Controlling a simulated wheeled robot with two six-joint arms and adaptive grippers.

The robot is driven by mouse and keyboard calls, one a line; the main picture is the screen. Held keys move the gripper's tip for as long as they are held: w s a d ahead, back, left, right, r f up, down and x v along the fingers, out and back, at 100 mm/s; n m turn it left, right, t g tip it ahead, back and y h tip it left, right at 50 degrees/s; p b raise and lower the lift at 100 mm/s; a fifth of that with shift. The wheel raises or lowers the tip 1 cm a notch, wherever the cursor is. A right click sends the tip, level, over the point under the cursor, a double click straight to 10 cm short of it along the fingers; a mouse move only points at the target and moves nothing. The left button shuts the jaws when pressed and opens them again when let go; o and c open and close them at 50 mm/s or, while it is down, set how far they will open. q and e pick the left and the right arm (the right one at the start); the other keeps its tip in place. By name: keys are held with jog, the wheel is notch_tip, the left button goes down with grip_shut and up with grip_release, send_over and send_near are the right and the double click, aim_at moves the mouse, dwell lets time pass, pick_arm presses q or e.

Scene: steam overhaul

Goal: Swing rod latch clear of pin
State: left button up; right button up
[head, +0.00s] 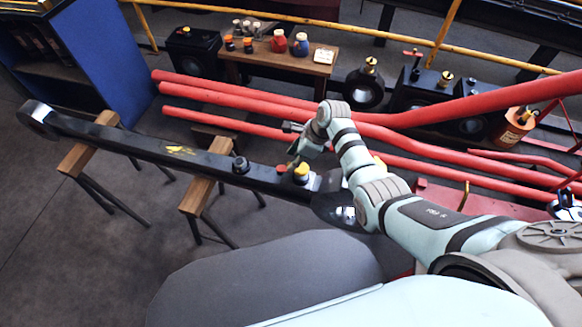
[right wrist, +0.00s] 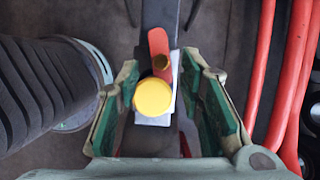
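The long dark rod (head: 150,150) lies across wooden-topped trestles, its ring end at far left. Near its right end is a round yellow cap (head: 301,172), with white metal below it; the cap also shows in the right wrist view (right wrist: 153,98). A red latch (right wrist: 158,44) with a brass bolt head lies along the rod, its lower end against or just above the cap. No separate pin can be made out. My right gripper (head: 293,154) is above the rod there. In the right wrist view its green-padded fingers (right wrist: 162,85) are open on both sides of cap and latch, apart from both. My left gripper is out of view.
Red pipes (head: 230,92) run close behind the rod. A wooden bench (head: 300,62) with small jars stands farther back, beside dark machine parts (head: 195,50). A blue panel (head: 105,55) stands at back left. Floor in front of the trestles is clear.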

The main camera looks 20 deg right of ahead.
aim_at(290, 163)
jog(key=b+x, duration=0.1)
jog(key=x, duration=0.2)
jog(key=shift+w+f, duration=0.1)
jog(key=shift+f, duration=0.1)
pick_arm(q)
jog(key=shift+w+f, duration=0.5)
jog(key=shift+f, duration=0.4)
pick_arm(e)
jog(key=shift+r, duration=0.1)
grip_shut()
jog(key=shift+w+n+g+b, duration=0.25)
jog(key=shift+n+b, duration=0.25)
jog(key=shift+n, duration=0.3)
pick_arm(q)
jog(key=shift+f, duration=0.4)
pick_arm(e)
jog(key=shift+s, duration=0.1)
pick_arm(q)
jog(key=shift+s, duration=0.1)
pick_arm(e)
grip_release()
